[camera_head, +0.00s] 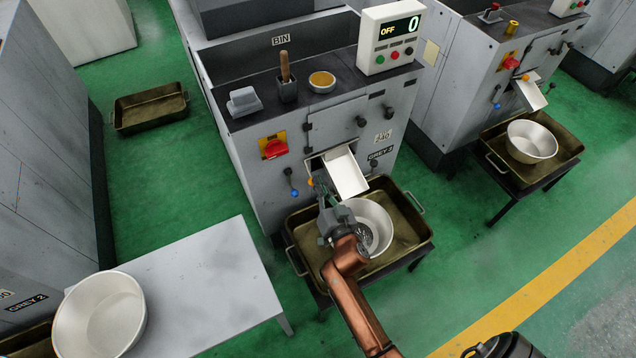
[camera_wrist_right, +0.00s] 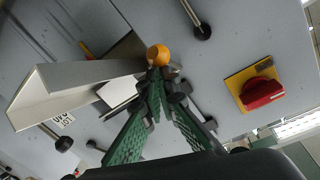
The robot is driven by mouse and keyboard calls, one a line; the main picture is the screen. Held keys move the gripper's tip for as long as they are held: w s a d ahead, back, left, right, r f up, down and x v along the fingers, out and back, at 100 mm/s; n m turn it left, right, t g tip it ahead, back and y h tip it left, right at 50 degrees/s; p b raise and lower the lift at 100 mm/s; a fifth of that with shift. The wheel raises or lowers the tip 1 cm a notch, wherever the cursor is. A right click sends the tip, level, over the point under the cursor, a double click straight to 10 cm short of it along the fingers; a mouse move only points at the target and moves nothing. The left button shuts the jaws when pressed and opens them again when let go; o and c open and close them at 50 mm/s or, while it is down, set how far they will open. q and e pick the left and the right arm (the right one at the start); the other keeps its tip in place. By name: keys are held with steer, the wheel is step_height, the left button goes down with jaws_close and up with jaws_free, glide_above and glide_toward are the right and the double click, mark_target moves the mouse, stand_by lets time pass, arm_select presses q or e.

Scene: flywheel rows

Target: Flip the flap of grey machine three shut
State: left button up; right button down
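The middle grey machine (camera_head: 335,125) carries a small label that looks like GREY 3. Its pale flap (camera_head: 346,173) hangs open, tilted outward and down like a chute above a tray. An orange knob (camera_wrist_right: 158,54) sits at the flap's left edge. In the wrist view the open flap (camera_wrist_right: 75,82) stretches left from the knob. My right gripper (camera_head: 317,182) is at that left side, its fingers (camera_wrist_right: 162,75) drawn together. The tips are at the knob and seem to touch it; I see no grip around it. My left gripper is not in view.
A white bowl (camera_head: 371,226) stands in the brass tray (camera_head: 415,231) below the flap, partly behind my right arm. A red switch (camera_head: 274,148) and blue-tipped lever are left of the flap. A table (camera_head: 215,285) with another bowl (camera_head: 100,315) stands at lower left. Similar machines flank this one.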

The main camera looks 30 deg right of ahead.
steer(key=shift+s+f, duration=0.1)
steer(key=shift+f, duration=0.75)
step_height(320, 180, up, 12)
steer(key=shift+f, duration=0.2)
